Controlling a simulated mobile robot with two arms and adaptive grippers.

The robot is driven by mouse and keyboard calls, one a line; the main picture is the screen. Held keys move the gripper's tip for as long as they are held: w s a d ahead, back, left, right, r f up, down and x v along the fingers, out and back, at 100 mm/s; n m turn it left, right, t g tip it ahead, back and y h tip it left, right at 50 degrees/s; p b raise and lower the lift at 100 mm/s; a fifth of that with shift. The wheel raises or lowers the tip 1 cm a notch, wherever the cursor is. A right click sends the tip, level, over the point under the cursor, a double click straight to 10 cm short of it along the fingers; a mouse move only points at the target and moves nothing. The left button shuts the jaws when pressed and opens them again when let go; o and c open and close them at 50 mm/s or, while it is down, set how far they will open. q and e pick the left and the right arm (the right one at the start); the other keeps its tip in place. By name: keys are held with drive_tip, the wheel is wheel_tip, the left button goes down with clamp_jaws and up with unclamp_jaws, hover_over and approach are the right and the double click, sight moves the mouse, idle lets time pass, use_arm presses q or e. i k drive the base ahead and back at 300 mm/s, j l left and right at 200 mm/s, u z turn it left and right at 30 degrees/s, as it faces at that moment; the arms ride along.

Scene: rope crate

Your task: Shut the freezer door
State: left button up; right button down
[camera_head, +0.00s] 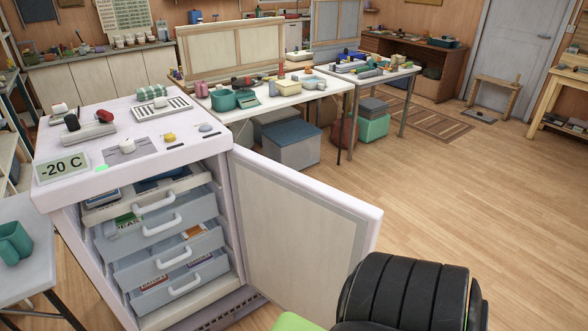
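The white chest-high freezer (50,195) stands at the left with a "-20 C" sign on its top front edge. Its door (300,235) is wide open, swung out to the right from the cabinet's right edge, its pale inner panel facing left. Inside, several pale blue drawers (140,242) with white handles hold boxes and packets. I cannot tell whether any drawer sticks out past the front. Neither of my grippers is in view.
A black ribbed shape (405,295) fills the bottom right near the door's free edge; I cannot tell what it is. A table with a teal cup (14,243) stands at the left. A blue-lidded box (290,145) stands behind the door. The right floor is clear.

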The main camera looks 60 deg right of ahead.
sight(301, 236)
drive_tip(key=k+l, duration=0.1)
drive_tip(key=l, duration=0.35)
drive_tip(key=k+l, duration=0.1)
drive_tip(key=l, duration=0.4)
drive_tip(key=l+u, duration=0.1)
drive_tip(key=l, duration=0.35)
drive_tip(key=k+l, duration=0.2)
drive_tip(key=l, duration=0.25)
drive_tip(key=k+l, duration=0.1)
drive_tip(key=l, duration=0.35)
drive_tip(key=k+l, duration=0.1)
drive_tip(key=l, duration=0.4)
drive_tip(key=k+l+u, duration=0.1)
drive_tip(key=l, duration=0.35)
drive_tip(key=k+l, duration=0.15)
drive_tip(key=l, duration=0.3)
